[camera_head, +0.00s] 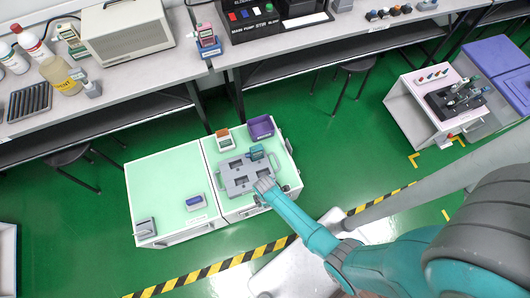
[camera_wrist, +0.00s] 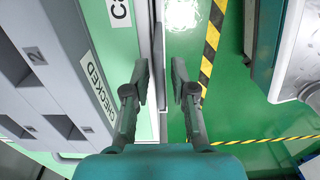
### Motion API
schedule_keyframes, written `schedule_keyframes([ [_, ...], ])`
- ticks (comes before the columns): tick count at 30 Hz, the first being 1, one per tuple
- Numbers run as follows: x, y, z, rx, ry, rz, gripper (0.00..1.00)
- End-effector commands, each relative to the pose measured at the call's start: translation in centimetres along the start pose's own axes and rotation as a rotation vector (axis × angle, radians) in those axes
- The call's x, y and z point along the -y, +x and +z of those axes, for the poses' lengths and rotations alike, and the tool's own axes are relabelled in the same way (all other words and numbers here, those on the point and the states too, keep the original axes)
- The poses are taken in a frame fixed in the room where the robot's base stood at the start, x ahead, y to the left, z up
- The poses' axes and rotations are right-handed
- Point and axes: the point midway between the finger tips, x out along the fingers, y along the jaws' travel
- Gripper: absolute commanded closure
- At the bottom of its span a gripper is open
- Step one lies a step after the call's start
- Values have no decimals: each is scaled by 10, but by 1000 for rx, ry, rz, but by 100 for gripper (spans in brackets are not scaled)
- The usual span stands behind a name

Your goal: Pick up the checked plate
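The checked plate (camera_head: 237,180) is a grey block with square recesses. It lies on the pale green top of the right cabinet in the head view.
The cabinet top also holds an orange-topped tester (camera_head: 225,140), a purple bin (camera_head: 261,127), a blue-grey tester (camera_head: 195,202) and a grey device (camera_head: 145,228). A workbench (camera_head: 160,84) stands behind. Yellow-black tape (camera_head: 215,268) crosses the green floor in front.

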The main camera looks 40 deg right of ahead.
Motion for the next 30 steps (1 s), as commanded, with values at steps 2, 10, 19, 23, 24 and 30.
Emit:
schedule_keyframes([
  [2, 0, 0, 0, 0, 0, 0, 100],
  [10, 0, 0, 0, 0, 0, 0, 100],
  [19, 0, -3, 0, 0, 0, 1, 100],
  [23, 0, -11, 0, 0, 0, 1, 100],
  [24, -1, -15, 0, -1, 0, 2, 100],
  [30, -1, -38, 0, -1, 0, 3, 100],
])
